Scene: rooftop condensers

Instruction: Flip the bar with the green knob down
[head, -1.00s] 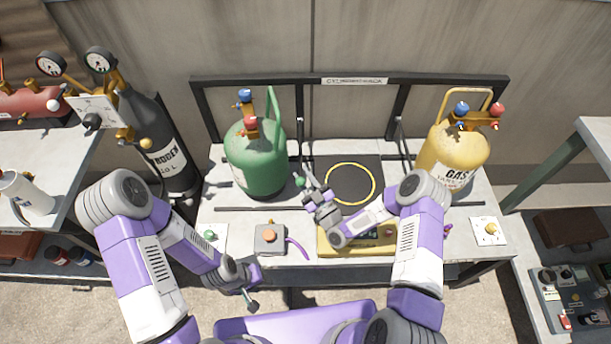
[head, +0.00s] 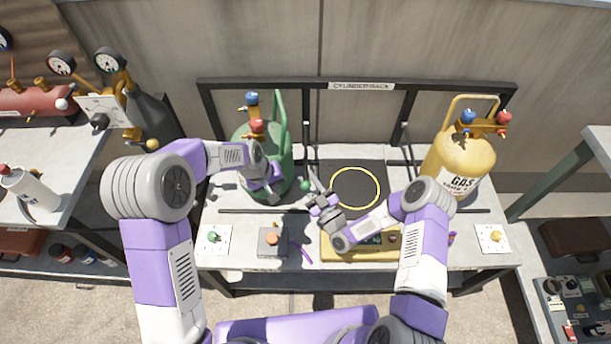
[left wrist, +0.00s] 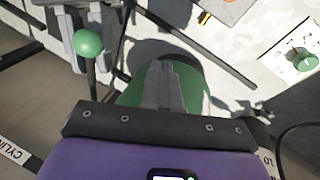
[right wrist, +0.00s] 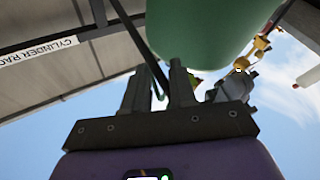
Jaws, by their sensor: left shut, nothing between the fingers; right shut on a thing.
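The green knob (head: 305,185) sits on the end of a dark bar left of the black mat, beside the green cylinder (head: 243,178). It also shows in the left wrist view (left wrist: 88,42), with the bar running below it. My right gripper (head: 314,178) is shut on the bar, close to the knob; the exact contact is small in the head view. In the right wrist view the dark thin bar (right wrist: 138,45) runs down to the fingers (right wrist: 158,85). My left gripper (head: 270,194) is shut and empty, in front of the green cylinder. Its closed fingers show in its wrist view (left wrist: 166,85).
A yellow gas cylinder (head: 460,165) stands at the right of the rack (head: 300,86). A yellow ring (head: 356,188) lies on the mat.

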